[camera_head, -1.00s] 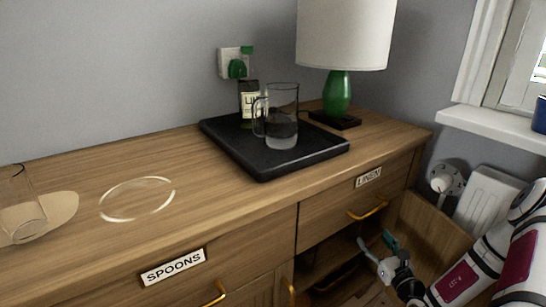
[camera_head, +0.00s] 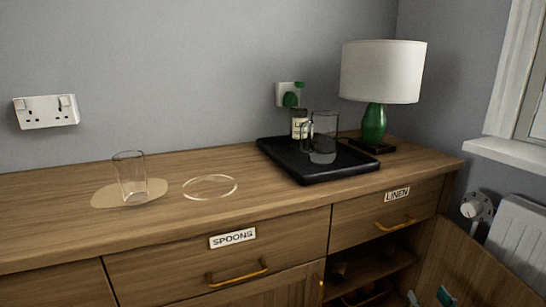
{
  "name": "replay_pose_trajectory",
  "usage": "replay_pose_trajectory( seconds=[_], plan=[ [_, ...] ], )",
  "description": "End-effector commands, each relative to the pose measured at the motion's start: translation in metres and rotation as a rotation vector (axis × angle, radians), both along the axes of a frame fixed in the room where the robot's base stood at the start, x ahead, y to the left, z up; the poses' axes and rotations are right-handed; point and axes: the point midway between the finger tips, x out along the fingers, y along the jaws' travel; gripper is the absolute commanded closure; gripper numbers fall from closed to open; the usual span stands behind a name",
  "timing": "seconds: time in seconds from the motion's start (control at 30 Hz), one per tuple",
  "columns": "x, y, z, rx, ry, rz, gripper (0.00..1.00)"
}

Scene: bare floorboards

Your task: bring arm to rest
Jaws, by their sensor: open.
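Only the tips of my gripper (camera_head: 428,297) show, at the bottom edge right of centre. One pale fingertip and one teal fingertip stand apart, with nothing seen between them. They are low in front of the wooden sideboard (camera_head: 70,240), near its open lower compartment (camera_head: 362,268) and the open door (camera_head: 465,262). The rest of my arm is out of view.
A black tray (camera_head: 345,167) on the sideboard holds a glass mug (camera_head: 324,140) and a small bottle (camera_head: 299,124). A green lamp (camera_head: 374,122) stands right of it. A clear glass (camera_head: 131,178) on a coaster and a pale ring (camera_head: 210,187) are left. A radiator (camera_head: 518,235) is right.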

Motion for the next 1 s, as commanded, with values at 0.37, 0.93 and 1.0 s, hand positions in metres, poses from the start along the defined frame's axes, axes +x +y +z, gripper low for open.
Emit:
replay_pose_trajectory(
  seconds=[0.37,0.93,1.0],
  plan=[
    [0.016,0.030,0.043,-0.067,-0.046,0.147,0.34],
    [0.016,0.177,0.186,-0.349,-0.179,0.746,0.34],
    [0.004,0.206,0.206,-0.405,-0.196,0.862,0.34]
  ],
)
